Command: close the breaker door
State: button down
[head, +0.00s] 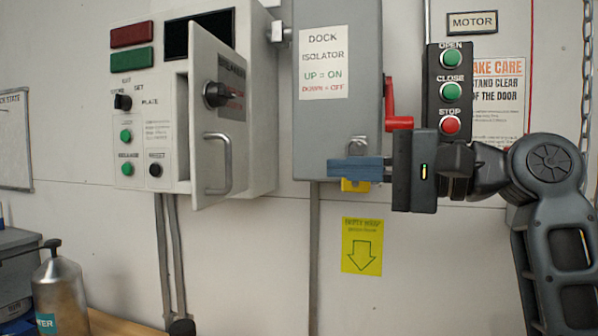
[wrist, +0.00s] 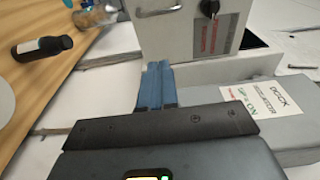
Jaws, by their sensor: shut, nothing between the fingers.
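The breaker door (head: 212,165) is a pale grey panel on the white control box. It stands ajar, its left edge swung out from the box front. It carries a black rotary knob (head: 216,94) and a metal bar handle (head: 218,163). In the wrist view the door (wrist: 180,40) is at the top, with its handle (wrist: 158,12) beyond my fingertips. My gripper (head: 331,168) has blue fingers, which are shut and empty. In the head view it shows to the right of the door, in front of the lower isolator box. It is apart from the handle.
The grey isolator box (head: 345,110) has a red lever (head: 394,105) on its right side. A button station (head: 450,91) stands right of it. A metal bottle (head: 60,295) and a wooden bench (head: 110,325) are low at left. The wall below the control box is mostly clear.

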aim_at(218, 136)
jog(key=s+a+p+x, duration=0.1)
jog(key=s+x, duration=0.1)
jog(key=x, duration=1)
jog(key=shift+a+p, duration=0.25)
jog(key=shift+p, duration=0.1)
jog(key=shift+s, duration=0.15)
jog(key=shift+a, duration=0.15)
